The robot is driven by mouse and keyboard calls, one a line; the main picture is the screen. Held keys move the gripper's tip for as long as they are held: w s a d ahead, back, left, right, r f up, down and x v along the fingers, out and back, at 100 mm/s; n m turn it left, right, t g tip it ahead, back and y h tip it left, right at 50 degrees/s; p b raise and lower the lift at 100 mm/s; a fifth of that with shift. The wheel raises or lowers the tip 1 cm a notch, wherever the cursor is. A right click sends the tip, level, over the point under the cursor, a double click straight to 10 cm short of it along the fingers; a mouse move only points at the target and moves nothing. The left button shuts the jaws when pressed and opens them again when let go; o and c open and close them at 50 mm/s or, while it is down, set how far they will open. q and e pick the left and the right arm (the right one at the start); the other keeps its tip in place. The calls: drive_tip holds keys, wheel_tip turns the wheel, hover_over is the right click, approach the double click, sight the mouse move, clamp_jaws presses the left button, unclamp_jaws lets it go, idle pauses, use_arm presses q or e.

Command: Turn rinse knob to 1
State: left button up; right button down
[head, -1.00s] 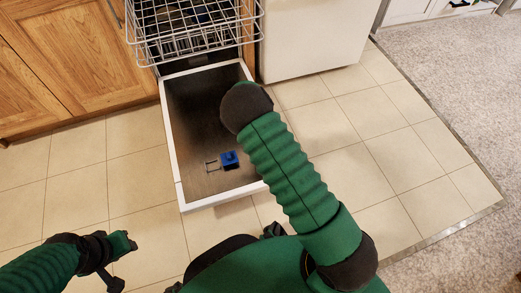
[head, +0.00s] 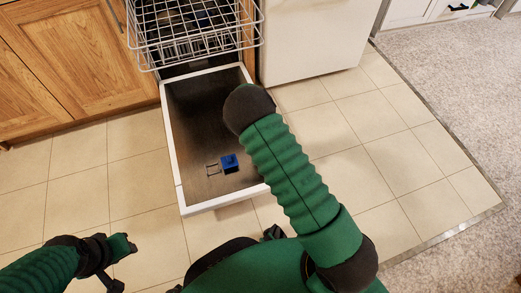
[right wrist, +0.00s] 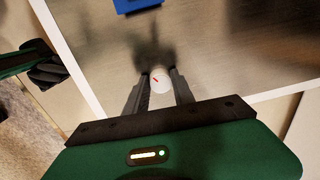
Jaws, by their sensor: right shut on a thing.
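The rinse knob (right wrist: 161,85) is a small white disc with a short red mark, set in the grey inner face of the open dishwasher door (head: 190,110). In the right wrist view my right gripper (right wrist: 159,75) is shut on the knob, one dark finger on each side. The red mark slants toward the upper left; no numbers are legible. In the head view the knob and right gripper are hidden by my right arm. My left gripper (head: 116,262) is at the lower left, over the floor tiles, apart from the door; its jaw opening is unclear.
A blue block-like part (head: 230,163) with a thin wire-like piece (head: 213,169) beside it is on the door. A wire rack (head: 190,30) sticks out above. Wooden cabinets (head: 60,70) stand left, a white appliance (head: 310,40) right. The tiled floor (head: 390,170) is clear.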

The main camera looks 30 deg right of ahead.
drive_tip(key=shift+r+n+p, duration=0.25)
drive_tip(key=shift+n+p, duration=0.35)
drive_tip(key=shift+p, duration=0.15)
drive_tip(key=n+p, duration=0.4)
drive_tip(key=shift+d, duration=0.1)
drive_tip(key=n+p, duration=0.2)
drive_tip(key=n, duration=0.1)
drive_tip(key=shift+f+n, duration=0.1)
drive_tip(key=shift+n, duration=0.2)
drive_tip(key=shift+n+p, duration=0.75)
drive_tip(key=shift+n, duration=0.45)
drive_tip(key=shift+w+d+f, duration=0.1)
drive_tip(key=c, duration=1.1)
unclamp_jaws()
drive_tip(key=shift+y, duration=0.3)
drive_tip(key=shift+o, duration=0.2)
wheel_tip(320, 180, up, 17)
drive_tip(key=p, duration=0.8)
drive_tip(key=shift+d+f, duration=0.2)
drive_tip(key=shift+d, duration=0.1)
